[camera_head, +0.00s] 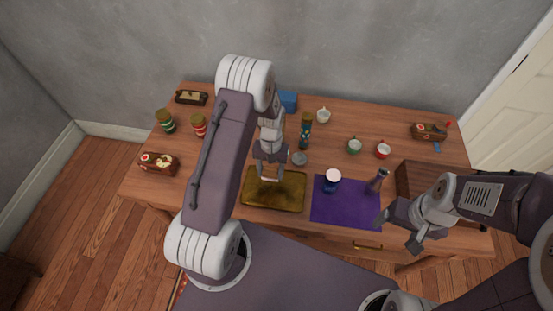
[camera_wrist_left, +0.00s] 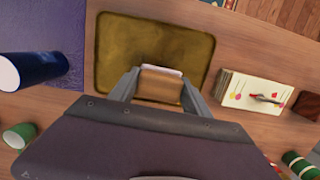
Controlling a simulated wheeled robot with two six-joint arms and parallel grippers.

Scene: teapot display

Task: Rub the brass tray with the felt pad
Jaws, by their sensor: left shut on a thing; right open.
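The brass tray (camera_head: 288,193) is a dark golden rectangle lying flat near the table's front edge, left of the purple cloth. It fills the upper middle of the left wrist view (camera_wrist_left: 125,45). My left gripper (camera_head: 268,177) is over the tray's far side and shut on the felt pad (camera_wrist_left: 160,84), a small tan block with a pale edge. The pad's pale edge shows in the head view (camera_head: 269,180). I cannot tell whether the pad touches the tray. My right gripper (camera_head: 398,230) is open and empty near the front right, beside the purple cloth.
A blue jar with a pale lid (camera_head: 333,177) and a purple bottle (camera_head: 376,182) stand on the purple cloth (camera_head: 340,208). Cups, tins and boxes stand farther back. A white stack with coloured dots (camera_wrist_left: 250,91) lies beside the tray in the left wrist view.

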